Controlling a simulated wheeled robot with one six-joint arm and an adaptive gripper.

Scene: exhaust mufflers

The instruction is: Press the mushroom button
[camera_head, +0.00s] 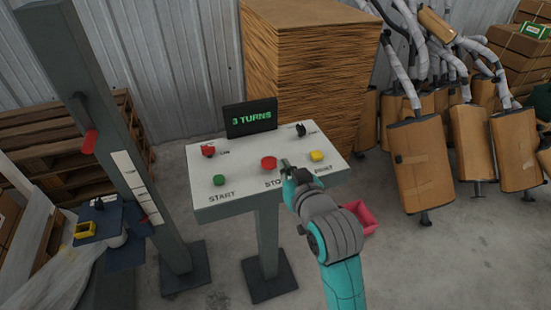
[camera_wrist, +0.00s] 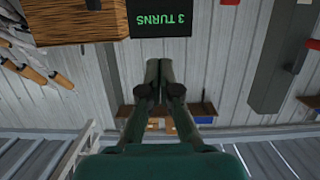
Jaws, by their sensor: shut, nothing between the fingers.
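The red mushroom button (camera_head: 268,163) sits on the sloped white panel (camera_head: 235,197), behind the partly hidden word STOP. My gripper (camera_head: 285,163) is just to the right of the red button in the head view, over the panel. From this angle I cannot tell its height above the panel or whether it touches. In the wrist view my gripper (camera_wrist: 158,68) has its two fingers together and empty. The button cannot be made out in the wrist view.
A green START button (camera_head: 219,180), a yellow button (camera_head: 317,156), a red switch (camera_head: 208,151) and a black switch (camera_head: 301,130) share the panel. The display (camera_head: 251,118) reads "3 TURNS". A grey post (camera_head: 120,150) stands left; mufflers (camera_head: 420,155) stand right.

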